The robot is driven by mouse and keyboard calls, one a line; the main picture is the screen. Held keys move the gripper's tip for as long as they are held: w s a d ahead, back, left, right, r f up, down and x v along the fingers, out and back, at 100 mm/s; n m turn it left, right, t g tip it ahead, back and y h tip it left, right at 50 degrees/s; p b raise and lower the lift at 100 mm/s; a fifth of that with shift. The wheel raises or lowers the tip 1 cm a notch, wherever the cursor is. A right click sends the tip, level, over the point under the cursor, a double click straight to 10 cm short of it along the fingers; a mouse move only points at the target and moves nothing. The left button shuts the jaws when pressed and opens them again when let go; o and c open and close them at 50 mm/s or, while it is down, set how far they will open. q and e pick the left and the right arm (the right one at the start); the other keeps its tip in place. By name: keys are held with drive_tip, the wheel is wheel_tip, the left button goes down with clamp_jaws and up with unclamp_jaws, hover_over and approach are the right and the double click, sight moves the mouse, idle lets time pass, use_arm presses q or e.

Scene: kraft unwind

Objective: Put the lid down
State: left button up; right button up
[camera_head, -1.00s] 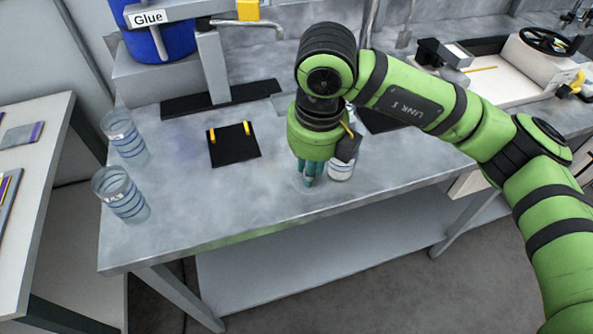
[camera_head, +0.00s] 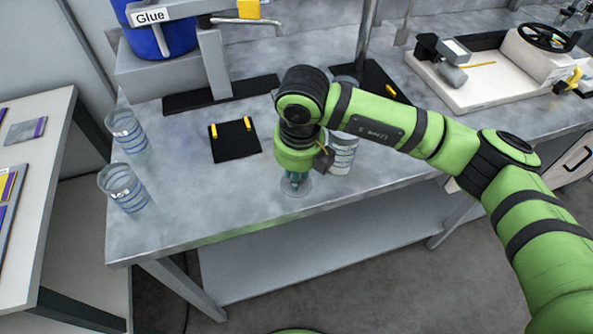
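My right gripper (camera_head: 295,181) points down over the front middle of the grey workbench. Its teal fingers are close together at the centre of a clear round lid (camera_head: 302,191). They look shut on the lid's middle, though the grip itself is small and partly hidden. The lid is flat and level, at or just above the bench top; I cannot tell if it touches. A clear striped jar (camera_head: 343,154) stands just right of the gripper, partly hidden by the arm. My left gripper is not in view.
Two clear striped jars (camera_head: 127,132) (camera_head: 122,187) stand at the bench's left end. A black pad (camera_head: 234,142) with yellow pegs lies behind the gripper. A blue glue container (camera_head: 165,38) is at the back left.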

drive_tip(key=shift+o, duration=1.2)
drive_tip(key=shift+r, duration=0.15)
wheel_tip(320, 180, up, 12)
drive_tip(key=s+b, duration=0.1)
drive_tip(key=b, duration=0.1)
drive_tip(key=shift+s+d+b, duration=0.2)
drive_tip(key=shift+d+b, duration=0.05)
drive_tip(key=shift+b, duration=0.15)
